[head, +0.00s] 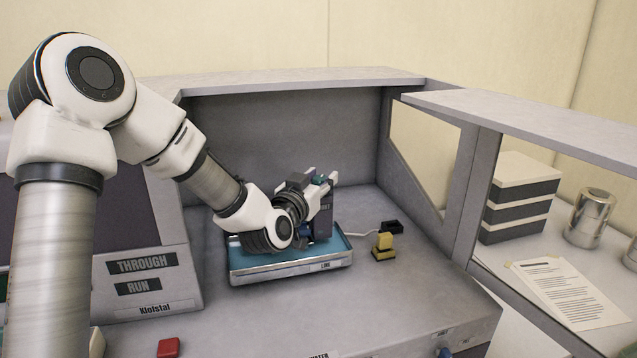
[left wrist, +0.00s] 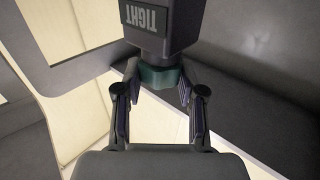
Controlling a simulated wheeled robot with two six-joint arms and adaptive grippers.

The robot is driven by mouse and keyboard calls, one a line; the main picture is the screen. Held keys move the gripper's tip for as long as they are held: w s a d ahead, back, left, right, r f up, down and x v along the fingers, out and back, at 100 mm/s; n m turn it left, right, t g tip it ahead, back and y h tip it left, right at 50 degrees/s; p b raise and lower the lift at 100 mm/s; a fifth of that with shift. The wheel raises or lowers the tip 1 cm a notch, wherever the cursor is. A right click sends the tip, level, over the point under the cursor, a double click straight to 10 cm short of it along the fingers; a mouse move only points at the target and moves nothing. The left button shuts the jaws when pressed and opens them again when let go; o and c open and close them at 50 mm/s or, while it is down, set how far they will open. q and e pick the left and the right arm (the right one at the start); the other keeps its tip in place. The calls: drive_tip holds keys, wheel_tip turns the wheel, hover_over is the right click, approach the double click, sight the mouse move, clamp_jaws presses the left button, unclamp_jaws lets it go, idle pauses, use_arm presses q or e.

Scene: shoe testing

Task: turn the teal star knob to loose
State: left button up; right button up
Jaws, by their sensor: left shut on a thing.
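The teal star knob (head: 319,180) sits at the top of a dark upright device (head: 323,222) in the blue-lined tray (head: 290,275). The knob also shows in the left wrist view (left wrist: 160,77), against a dark block with a label reading TIGHT (left wrist: 151,17). My left gripper (head: 318,184) reaches in from the left and is shut on the knob, one finger on each side. In the left wrist view its fingers (left wrist: 160,72) flank the teal part. Part of the knob is hidden by the fingers. My right gripper is out of view.
A yellow block-like piece (head: 384,245) and a small black piece with a cable (head: 391,227) lie right of the tray. Grey panels (head: 290,140) stand behind. A label panel (head: 150,285) is at left, a red button (head: 168,347) in front. The bench right of the tray has free room.

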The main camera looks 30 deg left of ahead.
use_arm(q)
drive_tip(key=n+y, duration=0.1)
drive_tip(key=y, duration=0.1)
drive_tip(key=n+g+y+b, duration=0.1)
drive_tip(key=y, duration=0.1)
drive_tip(key=shift+w+d+n, duration=0.1)
drive_tip(key=shift+d+n, duration=0.05)
drive_tip(key=shift+n, duration=0.25)
drive_tip(key=shift+r+n+g+y, duration=0.1)
drive_tip(key=shift+n+g+y, duration=0.75)
drive_tip(key=shift+y, duration=0.55)
drive_tip(key=shift+n, duration=0.25)
drive_tip(key=o, duration=1.1)
drive_tip(key=shift+w, duration=0.1)
drive_tip(key=shift+o, duration=0.3)
drive_tip(key=shift+w+a+f, duration=0.25)
drive_tip(key=v, duration=1.1)
drive_tip(key=shift+s+d, duration=0.3)
drive_tip(key=shift+d, duration=0.1)
